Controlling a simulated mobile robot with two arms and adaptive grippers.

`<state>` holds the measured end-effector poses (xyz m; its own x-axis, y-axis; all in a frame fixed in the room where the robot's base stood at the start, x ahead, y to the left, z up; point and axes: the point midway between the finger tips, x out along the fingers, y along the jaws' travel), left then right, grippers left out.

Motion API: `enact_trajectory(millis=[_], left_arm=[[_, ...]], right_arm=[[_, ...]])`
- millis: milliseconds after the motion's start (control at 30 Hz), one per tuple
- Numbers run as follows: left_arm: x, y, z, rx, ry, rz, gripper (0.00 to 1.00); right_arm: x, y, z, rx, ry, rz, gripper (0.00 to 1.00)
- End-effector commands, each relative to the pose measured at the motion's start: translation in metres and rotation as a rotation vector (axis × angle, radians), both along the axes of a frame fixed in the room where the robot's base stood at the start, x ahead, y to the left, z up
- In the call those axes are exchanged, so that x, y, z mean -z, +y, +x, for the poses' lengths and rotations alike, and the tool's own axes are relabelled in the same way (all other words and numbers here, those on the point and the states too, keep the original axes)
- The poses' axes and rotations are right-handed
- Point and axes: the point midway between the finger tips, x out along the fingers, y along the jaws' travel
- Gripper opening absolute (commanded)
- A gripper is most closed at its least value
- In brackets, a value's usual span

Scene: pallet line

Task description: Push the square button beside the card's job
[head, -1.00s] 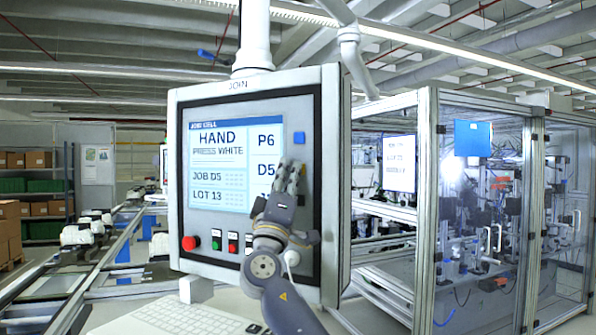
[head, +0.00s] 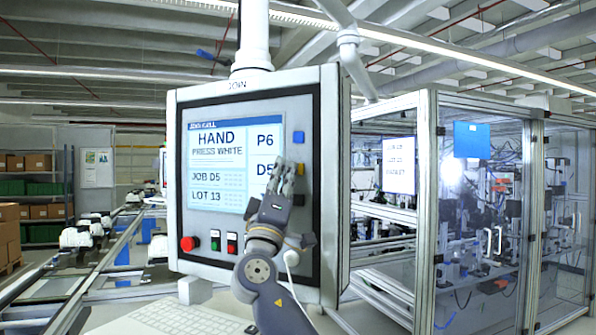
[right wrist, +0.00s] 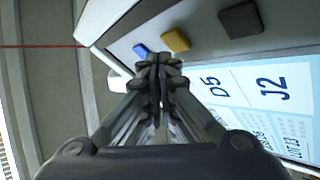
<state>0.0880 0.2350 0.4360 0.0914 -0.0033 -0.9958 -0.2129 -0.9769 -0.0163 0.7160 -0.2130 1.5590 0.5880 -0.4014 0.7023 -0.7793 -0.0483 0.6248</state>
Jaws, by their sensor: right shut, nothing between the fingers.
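A control panel (head: 250,102) has a lit screen (head: 218,170) reading HAND, PRESS WHITE, JOB D5 and LOT 13. Its right column shows P6, D5 and, in the right wrist view, J2. Beside these labels sit a blue square button (head: 298,137), a yellow one (head: 300,170) and a dark one (head: 298,200). The right wrist view shows the blue (right wrist: 140,50), yellow (right wrist: 176,40) and dark (right wrist: 240,19) buttons. My right gripper (head: 287,166) is shut and empty in front of the panel, near the yellow button; contact cannot be told. My left gripper is out of view.
A red knob (head: 188,243) and small green (head: 215,240) and red (head: 232,242) buttons line the panel's lower edge. A keyboard (head: 170,319) lies below. A glazed cell (head: 427,180) stands at right, with a white sheet (head: 399,163) whose text is hard to read. A conveyor runs left.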

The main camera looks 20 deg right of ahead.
Motion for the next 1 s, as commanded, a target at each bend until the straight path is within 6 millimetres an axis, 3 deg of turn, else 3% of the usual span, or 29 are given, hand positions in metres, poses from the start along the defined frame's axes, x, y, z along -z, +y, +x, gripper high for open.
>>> enact_trajectory(millis=[433,1000], left_arm=[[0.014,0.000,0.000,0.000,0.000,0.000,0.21],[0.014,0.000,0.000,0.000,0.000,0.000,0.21]], right_arm=[[0.002,0.031,-0.029,-0.002,0.000,0.001,0.00],[0.000,0.034,-0.032,-0.001,0.000,-0.001,0.00]])
